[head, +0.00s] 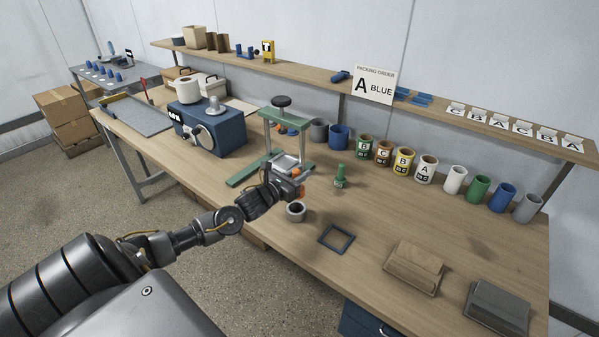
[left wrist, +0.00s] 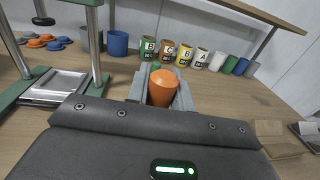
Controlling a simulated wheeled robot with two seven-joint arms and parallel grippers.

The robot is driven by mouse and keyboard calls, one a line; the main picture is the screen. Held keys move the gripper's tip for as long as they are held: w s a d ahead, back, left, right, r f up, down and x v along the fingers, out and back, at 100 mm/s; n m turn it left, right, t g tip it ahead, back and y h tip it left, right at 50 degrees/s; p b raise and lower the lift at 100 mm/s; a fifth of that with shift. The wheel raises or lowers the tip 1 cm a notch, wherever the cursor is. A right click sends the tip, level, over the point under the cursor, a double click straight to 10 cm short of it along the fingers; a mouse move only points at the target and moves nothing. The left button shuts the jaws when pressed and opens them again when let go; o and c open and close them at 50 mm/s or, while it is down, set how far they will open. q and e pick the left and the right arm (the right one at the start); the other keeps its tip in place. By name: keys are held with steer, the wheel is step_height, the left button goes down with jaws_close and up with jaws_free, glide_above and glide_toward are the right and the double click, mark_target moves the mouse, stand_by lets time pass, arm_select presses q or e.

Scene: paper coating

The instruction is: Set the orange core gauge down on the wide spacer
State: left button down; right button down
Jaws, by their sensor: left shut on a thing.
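The orange core gauge (left wrist: 162,88) is between the grey fingers of my left gripper (left wrist: 160,94) in the left wrist view. In the head view, my left gripper (head: 298,183) is shut on the gauge, and orange parts show at its tip (head: 301,191). A short grey ring (head: 296,212), which looks like the wide spacer, stands on the bench just below the gripper in the head view. The height of the gauge above it is hard to tell. The ring is not visible in the left wrist view. My right gripper is not in view.
A green press (head: 283,113) stands behind my left gripper. A green weight-like piece (head: 340,176) is to its right, and a blue square frame (head: 336,239) lies nearer the front. Labelled cans (head: 404,160) line the back. Bare bench lies around the frame.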

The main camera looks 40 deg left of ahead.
mark_target(302, 185)
arm_select(q)
step_height(302, 185, down, 5)
steer(key=b, duration=0.3)
steer(key=shift+f+b, duration=0.35)
steer(key=shift+b, duration=0.15)
stand_by(0.4)
steer(key=c, duration=1.1)
jaws_free()
steer(key=shift+c, duration=0.2)
steer(key=shift+s+f, duration=0.1)
steer(key=shift+s, duration=0.05)
